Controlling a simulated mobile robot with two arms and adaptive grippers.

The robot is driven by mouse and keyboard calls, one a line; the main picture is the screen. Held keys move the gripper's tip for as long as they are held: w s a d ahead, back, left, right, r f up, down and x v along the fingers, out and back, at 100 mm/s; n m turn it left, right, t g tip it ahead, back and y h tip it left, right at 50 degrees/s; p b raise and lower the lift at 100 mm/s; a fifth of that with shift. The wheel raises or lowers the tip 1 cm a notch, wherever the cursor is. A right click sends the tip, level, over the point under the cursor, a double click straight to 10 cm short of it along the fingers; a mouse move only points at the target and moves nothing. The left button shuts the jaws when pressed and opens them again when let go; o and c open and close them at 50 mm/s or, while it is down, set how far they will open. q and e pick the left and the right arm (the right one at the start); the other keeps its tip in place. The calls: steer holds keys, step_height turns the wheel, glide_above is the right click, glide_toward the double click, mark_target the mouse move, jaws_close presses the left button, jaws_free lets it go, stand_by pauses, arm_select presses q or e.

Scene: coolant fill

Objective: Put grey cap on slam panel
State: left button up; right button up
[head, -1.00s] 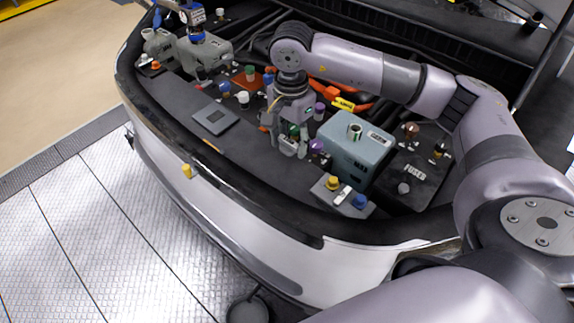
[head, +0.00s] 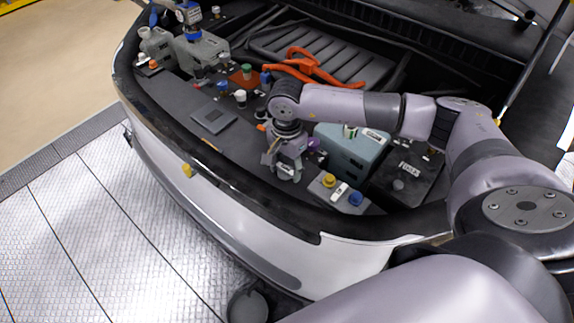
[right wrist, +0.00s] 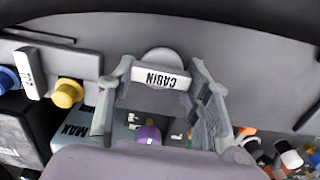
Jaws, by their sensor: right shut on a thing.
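My right gripper (head: 283,172) is over the front panel, just left of the blue-grey box. In the right wrist view its fingers (right wrist: 160,85) are shut on a grey cap (right wrist: 160,57) with a white tag reading CABIN (right wrist: 162,78). The tag hides part of the cap. The slam panel (head: 240,158) is the dark strip along the front of the bay. It lies behind the cap as a plain grey surface (right wrist: 240,60) in the right wrist view. I cannot tell whether the cap touches it. My left gripper is not in view.
The blue-grey box (head: 350,150) stands right of the gripper. A yellow cap (head: 328,180) and a blue cap (head: 355,199) sit on a small block in front of it. A purple cap (right wrist: 149,134) is close to the fingers. A flat square pad (head: 214,117) lies to the left.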

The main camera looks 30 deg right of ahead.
mark_target(287, 166)
steer(key=shift+f, duration=0.2)
steer(key=o, duration=0.9)
steer(key=shift+r, duration=0.15)
steer(key=shift+r, duration=0.25)
steer(key=shift+r+b, duration=1.05)
steer(key=shift+r, duration=4.8)
